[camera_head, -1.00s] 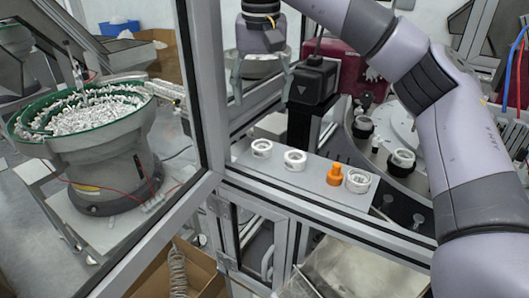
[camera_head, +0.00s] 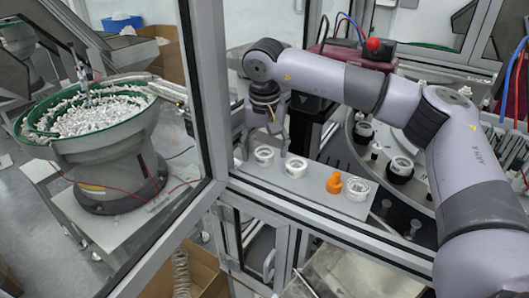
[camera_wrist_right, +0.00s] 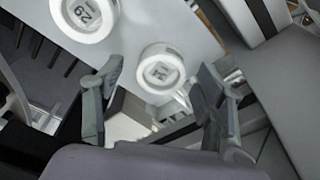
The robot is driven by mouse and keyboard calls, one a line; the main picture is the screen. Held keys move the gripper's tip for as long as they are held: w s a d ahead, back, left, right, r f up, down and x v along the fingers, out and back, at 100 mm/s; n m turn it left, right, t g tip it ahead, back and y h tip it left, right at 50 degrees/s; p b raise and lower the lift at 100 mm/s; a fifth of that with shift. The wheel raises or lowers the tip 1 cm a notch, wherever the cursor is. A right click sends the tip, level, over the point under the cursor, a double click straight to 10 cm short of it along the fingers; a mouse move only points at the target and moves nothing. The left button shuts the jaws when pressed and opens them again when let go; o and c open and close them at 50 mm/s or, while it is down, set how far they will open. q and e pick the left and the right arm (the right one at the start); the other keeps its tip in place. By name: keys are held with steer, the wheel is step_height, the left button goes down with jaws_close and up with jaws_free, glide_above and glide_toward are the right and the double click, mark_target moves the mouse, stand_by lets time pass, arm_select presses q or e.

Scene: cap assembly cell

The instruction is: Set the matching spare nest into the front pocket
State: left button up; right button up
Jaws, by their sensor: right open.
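My right gripper (camera_head: 262,146) hangs over the left end of a grey plate (camera_head: 317,184), fingers down, open and empty. A white nest ring (camera_head: 264,155) lies just below its fingers. A second white nest (camera_head: 296,167) sits to its right, and another (camera_head: 357,189) at the plate's right end. In the right wrist view the open fingers (camera_wrist_right: 160,68) stand either side of a nest (camera_wrist_right: 161,70) whose number is hard to read. A nest marked 29 (camera_wrist_right: 84,14) shows farther up. On the round dial, black pockets hold white rings, one at the front (camera_head: 402,166) and one behind (camera_head: 364,129).
An orange piece (camera_head: 334,183) stands on the plate between nests. A frame post (camera_head: 207,95) rises left of my gripper. A bowl feeder full of white parts (camera_head: 90,135) stands at left. A red button (camera_head: 374,45) is behind my arm.

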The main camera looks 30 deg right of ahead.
steer(key=shift+a, duration=0.1)
steer(key=shift+c, duration=0.5)
steer(key=c, duration=1.3)
steer(key=shift+o, duration=0.2)
steer(key=shift+r, duration=0.1)
steer(key=shift+r, duration=0.5)
step_height(320, 180, up, 10)
steer(key=b, duration=0.3)
step_height(320, 180, up, 9)
steer(key=p, duration=0.2)
glide_above(263, 155)
steer(key=shift+s+f, duration=0.1)
steer(key=shift+f, duration=0.05)
